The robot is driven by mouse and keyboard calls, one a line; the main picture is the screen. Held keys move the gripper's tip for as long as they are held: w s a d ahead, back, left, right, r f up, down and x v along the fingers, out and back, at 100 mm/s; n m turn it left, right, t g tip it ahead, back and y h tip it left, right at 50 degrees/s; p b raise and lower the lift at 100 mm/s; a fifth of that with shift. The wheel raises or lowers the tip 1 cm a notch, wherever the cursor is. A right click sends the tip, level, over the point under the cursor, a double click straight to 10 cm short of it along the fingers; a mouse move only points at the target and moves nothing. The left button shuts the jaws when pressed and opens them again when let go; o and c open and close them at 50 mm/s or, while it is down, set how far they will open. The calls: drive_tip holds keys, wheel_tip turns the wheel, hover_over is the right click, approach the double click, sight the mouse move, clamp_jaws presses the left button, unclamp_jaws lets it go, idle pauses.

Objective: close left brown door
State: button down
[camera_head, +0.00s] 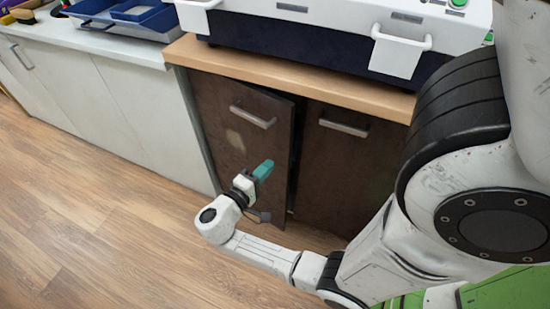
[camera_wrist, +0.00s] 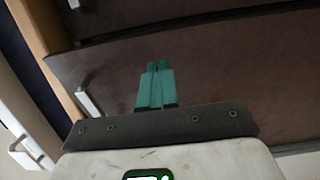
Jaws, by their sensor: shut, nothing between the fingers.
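The left brown door (camera_head: 232,125) stands slightly ajar, with a dark gap along its right edge. It has a silver bar handle (camera_head: 253,116) near its top. In the wrist view the brown door (camera_wrist: 215,75) fills most of the picture, and its handle (camera_wrist: 89,101) shows at the left. My gripper (camera_head: 264,169) has teal fingers and is shut and empty in front of the door, below the handle and toward its right edge. The gripper also shows in the wrist view (camera_wrist: 158,66), pointing at the door face. I cannot tell whether the fingertips touch it.
The right brown door (camera_head: 345,165) is closed beside it. A wooden countertop (camera_head: 300,80) above carries a white and dark blue machine (camera_head: 300,35). Pale cabinets (camera_head: 140,110) stand to the left. The wooden floor (camera_head: 90,220) in front is clear.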

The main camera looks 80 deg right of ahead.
sight(281, 153)
drive_tip(key=shift+x, duration=2.15)
drive_tip(key=b+x, duration=0.2)
drive_tip(key=x, duration=0.6)
drive_tip(key=shift+d, duration=0.4)
drive_tip(key=shift+s+r, duration=0.1)
drive_tip(key=shift+r, duration=0.05)
